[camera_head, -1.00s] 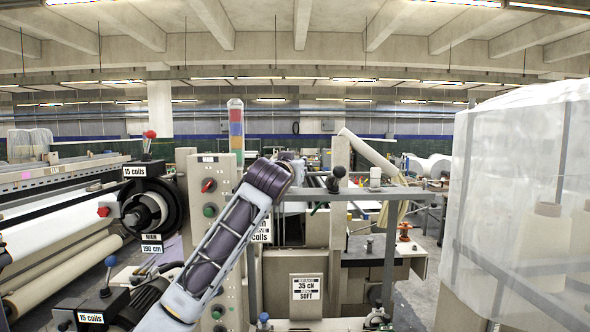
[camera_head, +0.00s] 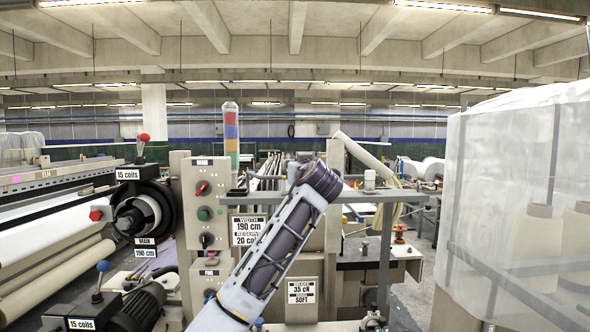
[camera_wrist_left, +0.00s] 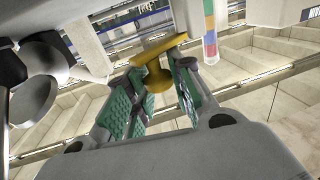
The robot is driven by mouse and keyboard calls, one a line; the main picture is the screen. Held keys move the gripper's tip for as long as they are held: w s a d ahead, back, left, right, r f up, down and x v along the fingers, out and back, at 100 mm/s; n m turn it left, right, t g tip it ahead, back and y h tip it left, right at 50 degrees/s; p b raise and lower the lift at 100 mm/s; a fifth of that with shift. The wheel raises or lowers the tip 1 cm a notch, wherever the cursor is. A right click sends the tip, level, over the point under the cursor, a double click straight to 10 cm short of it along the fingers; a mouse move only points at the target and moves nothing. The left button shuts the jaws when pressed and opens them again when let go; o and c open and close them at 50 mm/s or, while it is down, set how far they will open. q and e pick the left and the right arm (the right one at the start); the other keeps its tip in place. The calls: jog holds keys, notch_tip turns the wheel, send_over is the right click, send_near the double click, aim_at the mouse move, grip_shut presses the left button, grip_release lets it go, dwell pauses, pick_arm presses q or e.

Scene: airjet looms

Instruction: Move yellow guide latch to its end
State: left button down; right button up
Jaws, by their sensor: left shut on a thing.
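The yellow guide latch (camera_wrist_left: 158,50) shows in the left wrist view as a yellow bar with a rounded knob below it. My left gripper (camera_wrist_left: 160,82), with green ridged pads, is shut on the latch's knob, one finger on each side. In the head view my left arm rises from the bottom middle in front of the loom, and its gripper and the latch are hidden there. My right gripper is in neither view.
The loom's control panel (camera_head: 207,212) with knobs stands left of my arm. A grey rail (camera_head: 400,197) crosses behind it. A sheet-covered yarn rack (camera_head: 500,190) stands at the right. A coil unit (camera_head: 148,212) is at the left.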

pick_arm(q)
jog(key=shift+w+d+n+y, duration=0.15)
jog(key=shift+n+y, duration=0.35)
jog(key=shift+y, duration=0.6)
jog(key=c, duration=1.3)
grip_release()
jog(key=shift+w, duration=0.1)
jog(key=shift+o, duration=0.2)
jog(key=v, duration=1.2)
jog(key=shift+r, duration=0.2)
